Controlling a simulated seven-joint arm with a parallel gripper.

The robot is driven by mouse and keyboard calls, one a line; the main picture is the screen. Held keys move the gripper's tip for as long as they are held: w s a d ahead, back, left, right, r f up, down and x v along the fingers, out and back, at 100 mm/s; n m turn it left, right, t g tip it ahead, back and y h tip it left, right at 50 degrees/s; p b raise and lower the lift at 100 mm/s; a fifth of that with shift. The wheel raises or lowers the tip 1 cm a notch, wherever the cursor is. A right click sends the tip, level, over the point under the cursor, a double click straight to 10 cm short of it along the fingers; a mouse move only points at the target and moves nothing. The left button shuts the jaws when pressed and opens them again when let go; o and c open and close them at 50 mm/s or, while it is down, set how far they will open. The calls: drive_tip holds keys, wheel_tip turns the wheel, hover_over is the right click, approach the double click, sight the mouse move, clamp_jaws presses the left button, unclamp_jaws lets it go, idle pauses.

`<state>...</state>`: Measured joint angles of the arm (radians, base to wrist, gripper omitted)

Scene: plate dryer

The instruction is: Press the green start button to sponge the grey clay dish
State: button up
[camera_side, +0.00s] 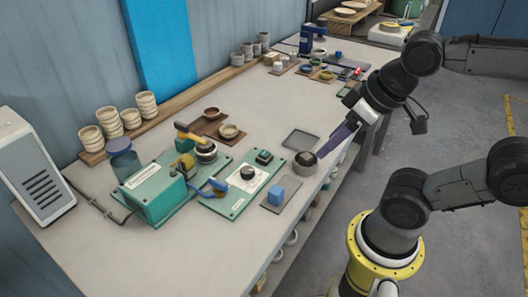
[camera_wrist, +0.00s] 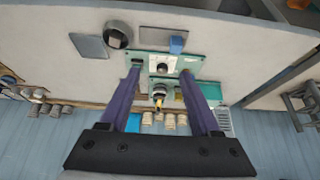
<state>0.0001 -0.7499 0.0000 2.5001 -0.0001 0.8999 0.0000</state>
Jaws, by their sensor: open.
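A teal control panel (camera_side: 219,202) lies on the bench, with a black round knob (camera_side: 248,173) and a small dark-green button box (camera_side: 264,157). I cannot tell for sure which part is the start button. Left of it stands a green machine (camera_side: 152,195) with a yellow arm over a round dish holder (camera_side: 206,152). A grey dish there is too small to make out. My gripper (camera_side: 322,154) is open and empty, above the bench's front edge near a grey cup (camera_side: 305,170). In the wrist view, its purple fingers (camera_wrist: 161,71) are spread, with the knob showing between them.
A blue cube (camera_side: 276,195) sits on a dark mat beside the panel. A dark grey tray (camera_side: 300,139) lies behind the cup. Stacked bowls (camera_side: 146,105) stand on a wooden shelf at the back. Bare bench lies between the tray and the brown dish board (camera_side: 212,127).

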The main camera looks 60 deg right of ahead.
clamp_jaws()
idle(1.4)
